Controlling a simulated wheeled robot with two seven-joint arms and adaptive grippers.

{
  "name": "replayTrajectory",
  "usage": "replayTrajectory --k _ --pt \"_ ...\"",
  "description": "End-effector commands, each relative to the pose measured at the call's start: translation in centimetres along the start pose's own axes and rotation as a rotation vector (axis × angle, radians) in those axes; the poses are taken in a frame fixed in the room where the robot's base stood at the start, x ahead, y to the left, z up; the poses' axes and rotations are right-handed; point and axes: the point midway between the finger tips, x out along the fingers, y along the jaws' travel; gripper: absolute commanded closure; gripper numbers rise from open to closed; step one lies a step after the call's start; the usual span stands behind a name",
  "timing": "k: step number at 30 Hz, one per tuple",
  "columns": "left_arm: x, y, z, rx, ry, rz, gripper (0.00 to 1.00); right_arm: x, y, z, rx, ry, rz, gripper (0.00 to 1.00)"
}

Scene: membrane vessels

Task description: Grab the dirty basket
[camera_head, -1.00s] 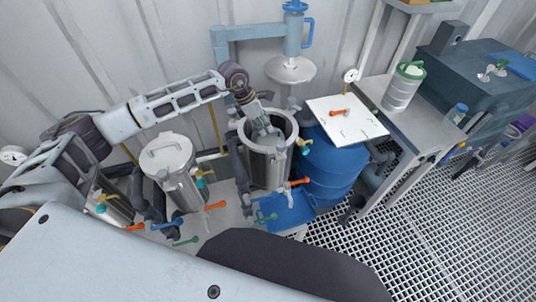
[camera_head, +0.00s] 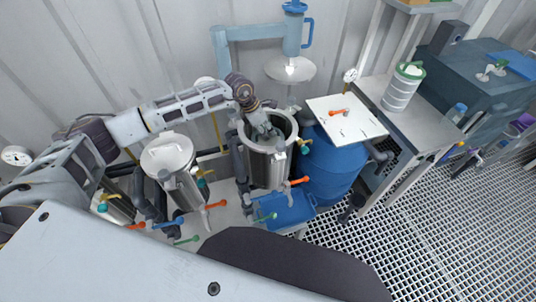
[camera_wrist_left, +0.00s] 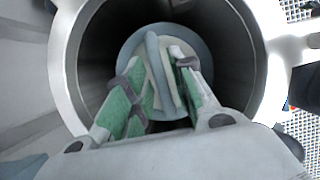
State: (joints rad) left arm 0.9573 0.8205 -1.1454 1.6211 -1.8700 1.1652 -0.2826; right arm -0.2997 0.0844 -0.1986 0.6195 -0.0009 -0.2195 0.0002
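The basket (camera_wrist_left: 125,60) sits inside the open steel vessel (camera_wrist_left: 254,60). It shows a round grey-blue rim, a paler inside and a raised bar handle (camera_wrist_left: 156,60) across it. My left gripper (camera_wrist_left: 164,65) reaches down into the vessel, its green-padded fingers apart on either side of the handle. I cannot tell whether either finger touches it. In the head view my left gripper (camera_head: 265,134) is in the mouth of the middle vessel (camera_head: 269,168); its fingertips and the basket are hidden there. My right gripper is not in view.
A lidded vessel (camera_head: 168,158) stands left of the open one. A blue drum (camera_head: 335,172) with a white board (camera_head: 345,118) above it stands close on the right. Pipes and coloured valve handles crowd the front. A side table (camera_head: 412,118) holds a white container (camera_head: 403,88).

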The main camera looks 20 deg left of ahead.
Motion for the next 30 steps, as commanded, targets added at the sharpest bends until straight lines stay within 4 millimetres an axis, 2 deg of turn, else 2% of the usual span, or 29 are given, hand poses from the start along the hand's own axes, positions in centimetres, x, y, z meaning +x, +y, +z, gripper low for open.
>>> replayTrajectory --k 1,4,5,14,30 --pt "0.0 0.0 0.0 0.000 0.000 0.000 0.86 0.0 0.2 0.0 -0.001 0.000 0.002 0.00" --pt "0.0 0.0 0.0 0.000 0.000 0.000 0.99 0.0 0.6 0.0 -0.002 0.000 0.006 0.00" --pt "0.0 0.0 0.0 0.000 0.000 0.000 1.00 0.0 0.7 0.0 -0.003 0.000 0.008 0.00" --pt "0.0 0.0 0.0 0.000 0.000 0.000 1.00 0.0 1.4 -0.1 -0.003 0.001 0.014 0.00" --pt "-0.7 0.1 0.4 0.000 -0.003 0.002 1.00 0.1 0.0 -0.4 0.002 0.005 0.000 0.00"
